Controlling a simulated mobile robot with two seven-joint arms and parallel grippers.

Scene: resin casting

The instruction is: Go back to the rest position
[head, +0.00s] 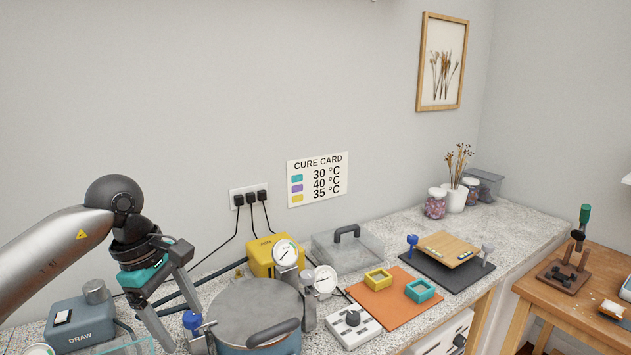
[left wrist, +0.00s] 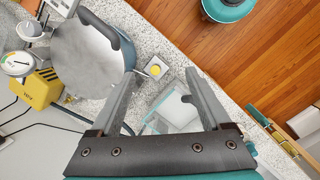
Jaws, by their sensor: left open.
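My left arm comes in from the left in the head view. Its gripper (head: 181,332) points down over the left end of the counter, beside the lidded pot (head: 262,300). In the left wrist view the gripper (left wrist: 158,75) has its two fingers spread apart with nothing held between them. The pot lid (left wrist: 85,58) shows to the left of the fingers. My right gripper is in neither view.
A blue DRAW unit (head: 80,320) stands left of the gripper. A yellow pump (head: 262,256), gauges, a white control box (head: 351,326) and an orange mat (head: 413,308) with yellow and teal moulds lie to the right.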

